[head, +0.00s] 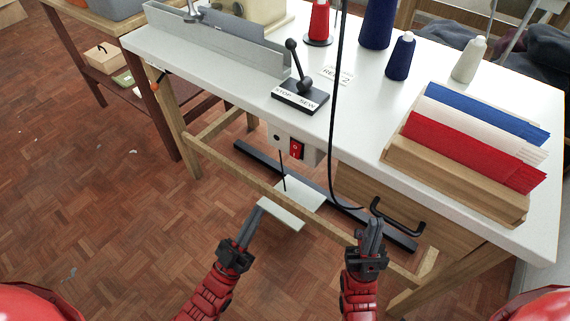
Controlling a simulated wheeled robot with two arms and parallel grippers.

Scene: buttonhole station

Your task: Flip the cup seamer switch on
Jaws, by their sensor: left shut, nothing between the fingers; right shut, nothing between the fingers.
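The cup seamer switch is a red rocker (296,149) on a pale box under the front edge of the white table (235,91). A small round black feature sits on the box to the left of the rocker. My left gripper (257,212) is shut and empty, below and left of the switch, apart from it. The rocker's on or off position is too small to tell.
A black lever on a labelled base (300,97) stands above the switch. A black cable (333,120) hangs over the table edge to the right. A wooden tray (450,178) of folded cloth and thread spools (400,57) are on the table. A pedal plate (299,192) lies below.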

